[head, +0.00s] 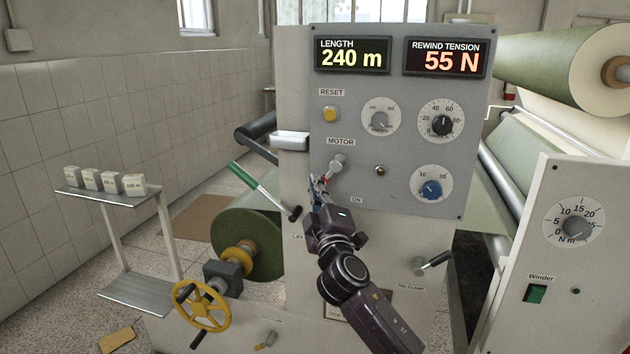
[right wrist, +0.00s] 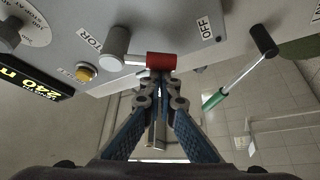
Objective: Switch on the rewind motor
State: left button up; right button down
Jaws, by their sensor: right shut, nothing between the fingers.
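The motor switch (head: 338,162) is a grey pivot with a short lever on the control panel, below the MOTOR label. The lever's red tip (right wrist: 161,61) points down and left in the head view, away from the ON label (head: 356,200). The OFF label (right wrist: 207,28) shows near the red tip in the right wrist view. My right gripper (head: 321,185) is shut and empty, its fingertips right at the red tip; I cannot tell whether they touch it. The gripper partly hides the lever in the head view. My left gripper is not in view.
The panel (head: 463,180) also has a yellow reset button (head: 331,114), dials and displays reading 240 m and 55 N. A green-handled lever (head: 250,180) stands out left of my right gripper. A yellow handwheel (head: 201,306) is lower left. A shelf (head: 150,192) holds several small blocks.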

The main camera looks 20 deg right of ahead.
jog(key=s+d+n+p, duration=0.1)
jog(key=p, duration=0.3)
jog(key=s+d+f+n+g+y+p, duration=0.1)
jog(key=d+n+p, duration=0.1)
jog(key=p, duration=0.2)
jog(key=s+d+n+g+p, duration=0.1)
jog(key=d+n+p, duration=0.1)
jog(key=p, duration=0.3)
jog(key=shift+s+d+f, duration=0.15)
jog(key=shift+s+d, duration=0.05)
jog(key=shift+d, duration=0.15)
dwell(0.8)
